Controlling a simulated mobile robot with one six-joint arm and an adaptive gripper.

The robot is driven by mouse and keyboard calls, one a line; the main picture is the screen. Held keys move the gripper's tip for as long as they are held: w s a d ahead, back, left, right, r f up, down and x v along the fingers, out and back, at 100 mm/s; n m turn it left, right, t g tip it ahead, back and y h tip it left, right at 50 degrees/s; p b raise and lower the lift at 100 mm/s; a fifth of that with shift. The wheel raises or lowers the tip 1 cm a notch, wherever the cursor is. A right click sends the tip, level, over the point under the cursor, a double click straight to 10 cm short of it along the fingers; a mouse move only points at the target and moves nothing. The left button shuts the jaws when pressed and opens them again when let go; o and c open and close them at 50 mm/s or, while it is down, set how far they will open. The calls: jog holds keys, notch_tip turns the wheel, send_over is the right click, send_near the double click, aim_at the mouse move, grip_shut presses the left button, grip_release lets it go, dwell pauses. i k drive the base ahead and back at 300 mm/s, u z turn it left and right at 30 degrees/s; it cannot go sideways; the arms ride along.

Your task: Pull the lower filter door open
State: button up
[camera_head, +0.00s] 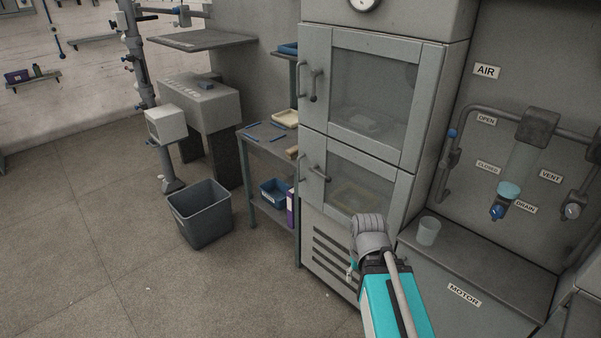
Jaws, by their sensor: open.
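The lower filter door (378,168) is a grey framed door with a glass window, in the middle of the tall grey cabinet. It looks shut. A bar handle (322,173) is at its left side, and a pale frame-like shape shows dimly behind the glass. My gripper (368,222) is in front of and below the door's lower right part, to the right of the handle and apart from it. My teal arm link reaches up to it from the bottom edge. The gripper is open and appears empty; its fingertips are hard to make out.
The upper door (385,92) is shut above. A side table (266,150) with trays and a grey bin (201,212) stand left of the cabinet. A motor housing (475,262) with a pale cup (428,231) and pipes is at right. Floor at the lower left is clear.

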aim_at(314, 146)
jog(key=k, duration=0.25)
jog(key=u, duration=0.3)
jog(key=i, duration=1.4)
jog(key=z, duration=0.05)
